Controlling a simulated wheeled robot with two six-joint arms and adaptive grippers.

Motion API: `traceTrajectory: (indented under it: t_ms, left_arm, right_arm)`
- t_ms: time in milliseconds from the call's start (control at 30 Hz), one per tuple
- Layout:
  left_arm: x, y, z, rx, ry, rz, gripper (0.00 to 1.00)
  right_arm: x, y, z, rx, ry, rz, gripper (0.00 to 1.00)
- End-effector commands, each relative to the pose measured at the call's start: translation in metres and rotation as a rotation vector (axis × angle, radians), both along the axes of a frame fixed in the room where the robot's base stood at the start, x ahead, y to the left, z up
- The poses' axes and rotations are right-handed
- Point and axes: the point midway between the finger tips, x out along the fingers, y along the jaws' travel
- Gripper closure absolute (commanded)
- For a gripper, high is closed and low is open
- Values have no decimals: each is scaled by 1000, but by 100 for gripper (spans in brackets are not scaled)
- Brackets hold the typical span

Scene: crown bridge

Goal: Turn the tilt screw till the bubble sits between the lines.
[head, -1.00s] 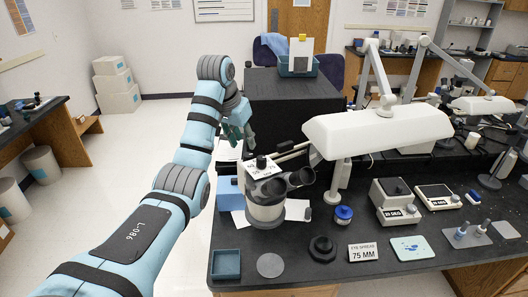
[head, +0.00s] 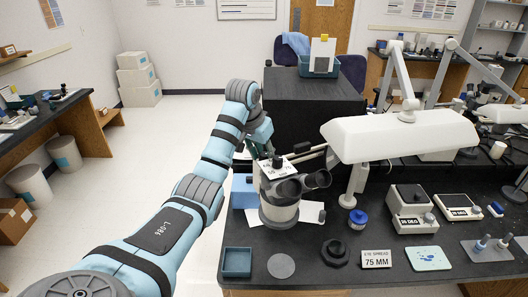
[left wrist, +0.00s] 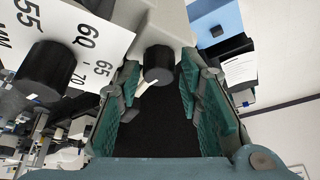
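A white binocular instrument (head: 279,208) with two black eyepieces stands on the black bench. On its top is a white scale plate (head: 270,172) with a black knob (head: 277,161). The left wrist view shows the plate (left wrist: 88,28) marked 55, 60, 65, 70 and a large black knob (left wrist: 45,72). A smaller black knob (left wrist: 160,62) with a white pointer lies ahead, between my fingers' lines. My left gripper (left wrist: 158,98) is open and empty; in the head view it (head: 256,148) is just behind the instrument's top. No bubble or lines show. My right gripper is not in view.
A sign (head: 376,259) reads "EYE SPREAD 75 MM". A white lamp head (head: 400,135) overhangs the bench to the right. A black ring-shaped part (head: 335,252), a grey disc (head: 281,266) and a blue tray (head: 237,262) lie in front. A black box (head: 312,115) stands behind.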

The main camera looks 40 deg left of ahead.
Motion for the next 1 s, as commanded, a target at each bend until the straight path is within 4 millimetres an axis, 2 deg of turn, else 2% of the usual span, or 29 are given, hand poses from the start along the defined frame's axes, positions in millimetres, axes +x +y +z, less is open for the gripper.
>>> traceTrajectory:
  t_ms: [100, 300, 667, 1000]
  left_arm:
    - [0, -1, 0, -1, 0, -1, 68]
    - [0, -1, 0, -1, 0, -1, 100]
    - [0, -1, 0, 1, -2, 38, 100]
    - [1, -3, 0, 7, -5, 245, 100]
  right_arm:
    - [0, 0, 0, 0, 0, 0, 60]
    - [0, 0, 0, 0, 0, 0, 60]
    - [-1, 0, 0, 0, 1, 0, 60]
    - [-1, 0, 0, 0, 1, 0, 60]
